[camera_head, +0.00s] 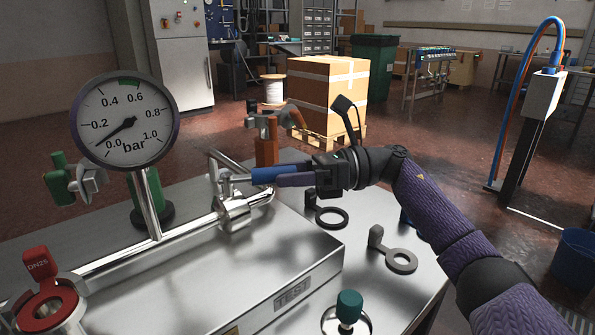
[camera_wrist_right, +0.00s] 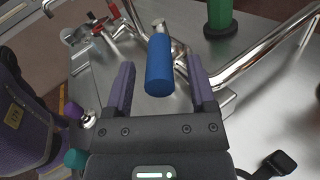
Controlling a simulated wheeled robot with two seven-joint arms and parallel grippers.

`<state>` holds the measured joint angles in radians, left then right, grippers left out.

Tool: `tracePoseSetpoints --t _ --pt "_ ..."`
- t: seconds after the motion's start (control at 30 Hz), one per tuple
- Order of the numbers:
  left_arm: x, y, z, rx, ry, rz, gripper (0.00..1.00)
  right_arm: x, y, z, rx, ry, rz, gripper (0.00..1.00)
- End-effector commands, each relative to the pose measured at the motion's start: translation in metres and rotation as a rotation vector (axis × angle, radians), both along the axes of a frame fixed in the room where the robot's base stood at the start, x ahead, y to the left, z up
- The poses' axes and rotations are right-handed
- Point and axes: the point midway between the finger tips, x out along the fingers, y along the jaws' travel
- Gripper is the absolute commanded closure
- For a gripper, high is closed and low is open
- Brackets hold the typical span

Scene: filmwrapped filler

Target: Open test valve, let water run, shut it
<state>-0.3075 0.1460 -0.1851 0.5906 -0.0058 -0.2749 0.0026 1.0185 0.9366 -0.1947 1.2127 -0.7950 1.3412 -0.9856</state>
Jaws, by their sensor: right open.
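The test valve's blue handle (camera_head: 268,174) sticks out from the steel pipework beside the TEST box. In the right wrist view the blue handle (camera_wrist_right: 159,68) lies between the two purple fingers of my right gripper (camera_wrist_right: 160,80), with a gap on each side. My right gripper (camera_head: 278,178) is open around it and not closed on it. The steel valve body (camera_head: 234,212) sits on the pipe just below. The pressure gauge (camera_head: 125,122) on the left has its needle near 0.0 bar. No running water shows. My left gripper is not in view.
The metal box marked TEST (camera_head: 290,292) lies in front. A brown post with a clamp (camera_head: 267,145) stands just behind the handle.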

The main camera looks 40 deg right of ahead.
Motion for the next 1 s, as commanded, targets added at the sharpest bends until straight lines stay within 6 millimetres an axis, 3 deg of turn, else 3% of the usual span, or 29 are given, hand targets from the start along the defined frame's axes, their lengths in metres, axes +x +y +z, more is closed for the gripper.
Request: tracePoseSetpoints --t 0.43,1.0 --pt "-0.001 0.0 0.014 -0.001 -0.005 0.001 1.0 -0.037 -0.081 0.001 0.001 -0.001 -0.003 0.29" --pt "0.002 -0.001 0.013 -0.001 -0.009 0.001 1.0 -0.041 -0.088 0.0 0.0 0.0 0.0 0.29"
